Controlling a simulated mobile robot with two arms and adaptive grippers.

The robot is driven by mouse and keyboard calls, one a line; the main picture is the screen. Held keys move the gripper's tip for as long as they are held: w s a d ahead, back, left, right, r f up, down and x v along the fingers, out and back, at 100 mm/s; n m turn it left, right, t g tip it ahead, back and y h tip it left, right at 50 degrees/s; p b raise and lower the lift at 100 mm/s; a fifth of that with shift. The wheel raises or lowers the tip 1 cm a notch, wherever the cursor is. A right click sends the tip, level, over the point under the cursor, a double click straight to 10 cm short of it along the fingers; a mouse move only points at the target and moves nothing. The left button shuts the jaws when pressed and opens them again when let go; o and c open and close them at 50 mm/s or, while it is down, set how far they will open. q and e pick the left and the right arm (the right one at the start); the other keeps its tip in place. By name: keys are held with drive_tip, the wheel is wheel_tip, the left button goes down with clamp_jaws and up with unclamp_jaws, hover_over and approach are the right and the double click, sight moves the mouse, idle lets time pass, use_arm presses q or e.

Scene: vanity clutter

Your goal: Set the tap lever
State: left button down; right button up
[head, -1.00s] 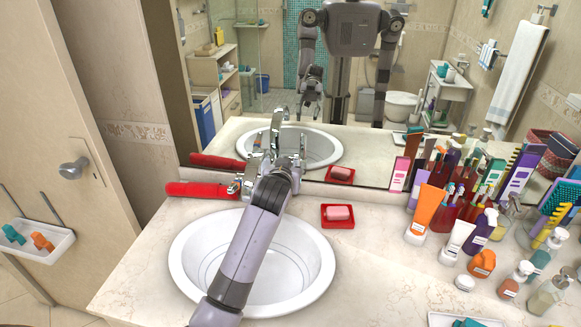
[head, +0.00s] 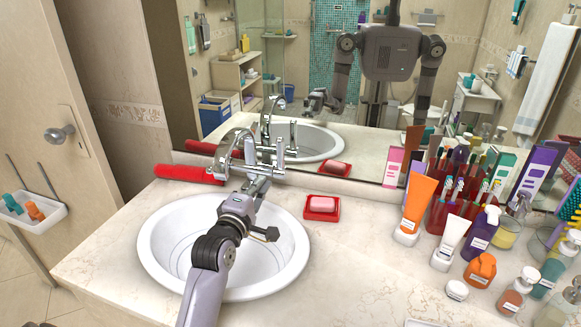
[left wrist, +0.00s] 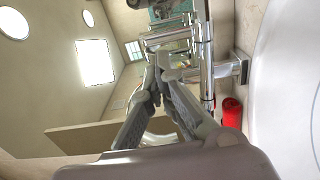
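The chrome tap (head: 229,152) stands behind the white basin, its curved spout arching up on the left. Thin upright and level chrome parts (head: 279,152) stand on its right; which of them is the lever I cannot tell. My left gripper (head: 260,181) reaches over the basin to the front of the tap. In the left wrist view, its two fingers (left wrist: 158,68) converge with tips together, and chrome tap parts (left wrist: 207,75) show just beyond and beside them. I see nothing clearly held, and contact with the tap is unclear. My right gripper shows in neither view.
The white basin (head: 150,250) lies under my left arm. A red rolled item (head: 188,174) lies left of the tap, a red soap dish (head: 321,215) to its right. Crowded bottles and tubes, including an orange tube (head: 418,205), fill the right counter. A mirror stands behind.

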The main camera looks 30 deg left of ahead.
sight(279, 149)
use_arm(q)
drive_tip(key=p+x, duration=0.1)
drive_tip(key=x, duration=0.3)
drive_tip(key=p+x, duration=0.1)
drive_tip(key=x, duration=0.3)
drive_tip(key=p+x, duration=0.1)
drive_tip(key=x, duration=0.3)
drive_tip(key=shift+w+a+r, duration=0.15)
drive_tip(key=shift+w+a, duration=0.15)
drive_tip(key=shift+a, duration=0.1)
drive_tip(key=shift+w+a, duration=0.1)
drive_tip(key=shift+w, duration=0.45)
drive_tip(key=shift+w+a+r+p, duration=0.15)
drive_tip(key=shift+w+r+p, duration=0.2)
drive_tip(key=shift+p, duration=0.55)
drive_tip(key=shift+s, duration=0.1)
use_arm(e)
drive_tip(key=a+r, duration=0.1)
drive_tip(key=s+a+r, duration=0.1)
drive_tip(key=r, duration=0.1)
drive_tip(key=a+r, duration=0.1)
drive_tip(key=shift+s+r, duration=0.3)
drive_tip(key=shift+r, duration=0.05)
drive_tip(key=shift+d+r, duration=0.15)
